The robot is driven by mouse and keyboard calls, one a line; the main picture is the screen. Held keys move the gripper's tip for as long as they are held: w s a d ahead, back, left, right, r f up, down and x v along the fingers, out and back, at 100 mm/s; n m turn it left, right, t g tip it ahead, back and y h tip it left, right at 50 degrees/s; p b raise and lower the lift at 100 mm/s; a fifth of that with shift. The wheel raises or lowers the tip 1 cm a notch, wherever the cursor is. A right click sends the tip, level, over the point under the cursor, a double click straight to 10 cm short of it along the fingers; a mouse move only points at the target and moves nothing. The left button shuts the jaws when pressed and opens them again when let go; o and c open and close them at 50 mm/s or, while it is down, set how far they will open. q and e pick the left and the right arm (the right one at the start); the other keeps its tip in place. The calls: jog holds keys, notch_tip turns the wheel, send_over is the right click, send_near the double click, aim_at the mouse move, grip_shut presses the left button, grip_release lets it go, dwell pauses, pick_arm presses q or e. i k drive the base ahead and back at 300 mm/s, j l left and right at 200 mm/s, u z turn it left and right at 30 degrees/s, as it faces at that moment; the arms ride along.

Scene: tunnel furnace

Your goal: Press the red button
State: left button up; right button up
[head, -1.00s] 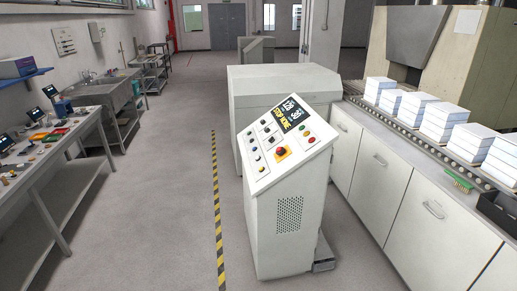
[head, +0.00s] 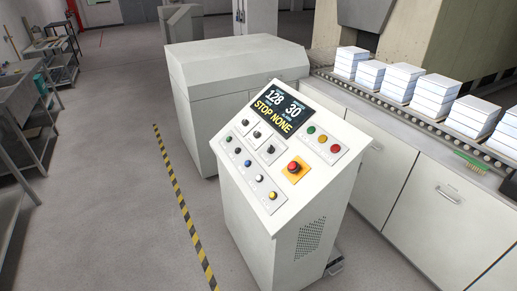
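A white control console (head: 290,210) stands in the middle of the head view with a sloped panel on top. A red mushroom button (head: 293,167) sits on a yellow-orange square plate (head: 297,173) on the right half of the panel. A smaller flat red button or lamp (head: 335,148) is at the end of a row with a green and a yellow one, up and right of it. The panel's display (head: 278,107) reads 128, 30 and STOP NONE. Neither of my grippers is in view, and nothing covers the panel.
A grey-white cabinet (head: 235,65) stands behind the console. A roller conveyor (head: 430,125) with several white stacked blocks (head: 402,82) runs along the right above white cupboards. A yellow-black floor stripe (head: 180,203) lies left of the console. Open floor is left of the stripe.

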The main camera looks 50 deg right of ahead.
aim_at(292, 166)
jog(key=i, duration=1.1)
jog(key=i+j+z, duration=0.1)
jog(key=i, duration=0.95)
jog(key=z, duration=0.4)
jog(key=i+z, duration=0.15)
jog(key=z, duration=0.25)
jog(key=j+z, duration=0.1)
jog(key=z, duration=0.3)
jog(key=i+z, duration=0.1)
jog(key=z, duration=0.3)
jog(key=j+z, duration=0.1)
jog(key=z, duration=1.85)
jog(key=i+j+z, duration=0.15)
